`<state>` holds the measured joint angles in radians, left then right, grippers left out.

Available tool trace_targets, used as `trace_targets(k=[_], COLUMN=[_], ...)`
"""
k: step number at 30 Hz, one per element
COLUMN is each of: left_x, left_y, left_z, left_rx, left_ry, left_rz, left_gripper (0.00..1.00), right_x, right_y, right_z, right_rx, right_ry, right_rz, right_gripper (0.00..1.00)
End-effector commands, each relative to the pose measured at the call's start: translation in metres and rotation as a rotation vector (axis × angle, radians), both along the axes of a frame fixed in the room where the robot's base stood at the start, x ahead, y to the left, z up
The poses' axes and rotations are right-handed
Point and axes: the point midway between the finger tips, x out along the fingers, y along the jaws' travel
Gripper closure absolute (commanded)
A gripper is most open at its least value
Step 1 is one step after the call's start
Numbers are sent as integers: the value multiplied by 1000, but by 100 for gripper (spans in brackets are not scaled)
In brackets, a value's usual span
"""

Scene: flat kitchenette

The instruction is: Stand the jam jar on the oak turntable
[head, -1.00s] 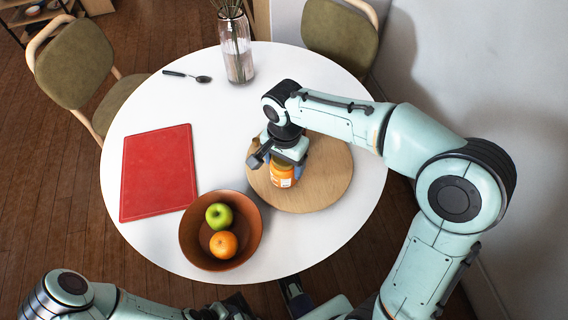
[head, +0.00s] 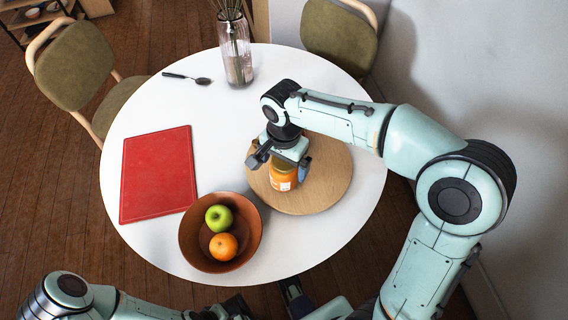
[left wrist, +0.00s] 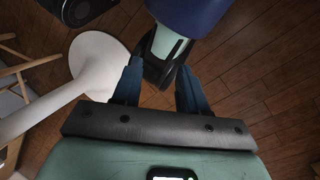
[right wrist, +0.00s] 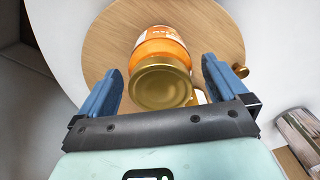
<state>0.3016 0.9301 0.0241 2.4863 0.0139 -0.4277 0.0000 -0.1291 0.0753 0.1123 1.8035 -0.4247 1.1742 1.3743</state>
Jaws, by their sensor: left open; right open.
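The jam jar (head: 282,179), orange with a white label, stands on the oak turntable (head: 325,185), towards its left side. In the right wrist view the jar's gold lid (right wrist: 160,86) faces the camera, with the turntable (right wrist: 110,45) behind it. My right gripper (head: 280,163) is over the jar. Its blue fingers (right wrist: 160,85) are spread to either side of the jar, with gaps between them and it. My left gripper (left wrist: 160,85) is open and empty, low over the wooden floor, off the table.
A brown bowl (head: 187,237) with a green apple (head: 219,217) and an orange (head: 223,246) stands near the front edge of the white table (head: 150,110). A red board (head: 157,175) lies left. A spoon (head: 187,77) and a glass vase (head: 236,55) are at the back.

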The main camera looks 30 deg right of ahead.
Motion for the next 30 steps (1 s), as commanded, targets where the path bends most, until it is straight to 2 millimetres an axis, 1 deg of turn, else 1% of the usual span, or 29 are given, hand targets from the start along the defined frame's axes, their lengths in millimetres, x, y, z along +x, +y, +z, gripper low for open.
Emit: trace_targets(k=[1, 9, 12, 15, 20, 30], left_x=[-1, -6, -8, -9, -10, -10], left_y=[0, 0, 0, 0, 0, 0], left_z=[4, 16, 19, 21, 22, 21], left_rx=[0, -3, -4, -4, -5, -5], left_ry=[3, 22, 27, 31, 35, 35], left_rz=[-1, -5, -5, -7, -7, -7], left_gripper=[57, 57, 57, 57, 57, 57], right_x=[1, 1, 0, 0, 0, 0], right_y=[1, 0, 0, 0, 0, 0], right_z=[13, 72, 88, 99, 106, 106], right_rx=[1, 1, 1, 1, 1, 1], right_ry=[-6, -6, -4, -3, -1, -1], right_rz=[1, 0, 0, 0, 0, 0], right_gripper=[0, 0, 0, 0, 0, 0])
